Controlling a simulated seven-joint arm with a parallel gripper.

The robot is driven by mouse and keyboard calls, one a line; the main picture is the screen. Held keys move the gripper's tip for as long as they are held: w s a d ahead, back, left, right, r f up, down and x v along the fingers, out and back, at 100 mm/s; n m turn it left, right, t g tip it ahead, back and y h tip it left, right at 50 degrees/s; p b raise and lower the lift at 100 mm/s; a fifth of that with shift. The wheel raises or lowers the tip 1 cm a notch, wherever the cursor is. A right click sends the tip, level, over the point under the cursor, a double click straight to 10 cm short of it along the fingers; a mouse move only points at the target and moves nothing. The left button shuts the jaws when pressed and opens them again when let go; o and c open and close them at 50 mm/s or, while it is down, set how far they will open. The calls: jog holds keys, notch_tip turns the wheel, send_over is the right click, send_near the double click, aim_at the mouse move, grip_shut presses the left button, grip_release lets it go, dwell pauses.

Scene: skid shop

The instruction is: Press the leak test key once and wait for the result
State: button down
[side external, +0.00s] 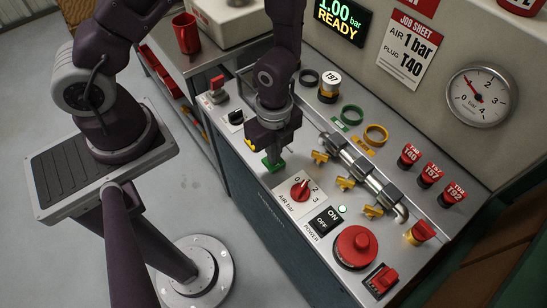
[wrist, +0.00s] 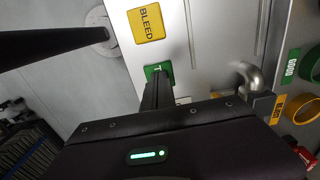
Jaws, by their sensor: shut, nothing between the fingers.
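The green key (side external: 272,163), its label mostly hidden, sits on the grey bench panel below my gripper (side external: 281,160). The key also shows in the wrist view (wrist: 151,70), with a single letter T readable. My gripper's fingers are shut and empty, pointing down at the key; in the wrist view the fingertips (wrist: 158,80) overlap its near edge. I cannot tell whether they touch it. The display (side external: 340,20) on the back wall reads 1.00 bar READY.
A yellow BLEED key (wrist: 148,22) lies close to the green key. An air knob (side external: 300,189), a POWER switch (side external: 326,218), a big red button (side external: 355,247) and a valve pipe (side external: 360,172) stand nearby. A gauge (side external: 477,96) and job sheet (side external: 408,48) are on the wall.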

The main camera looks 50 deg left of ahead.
jog(key=shift+f, duration=0.35)
notch_tip(320, 180, up, 8)
dwell(0.9)
jog(key=shift+r, duration=0.1)
jog(key=s+a+r+n+t+y, duration=0.1)
jog(key=a+r+n+t, duration=0.1)
jog(key=a+r+n, duration=0.45)
jog(key=s+a+r+n+t+y, duration=0.1)
jog(key=r+n, duration=0.2)
jog(key=r, duration=0.7)
jog(key=s+r+n+t+h, duration=0.2)
jog(key=s+r+n, duration=0.5)
jog(key=s+n, duration=0.1)
jog(key=shift+s+d+r+t, duration=0.2)
jog(key=shift+s+t, duration=0.05)
jog(key=shift+t, duration=0.05)
jog(key=shift+n, duration=0.25)
dwell(2.4)
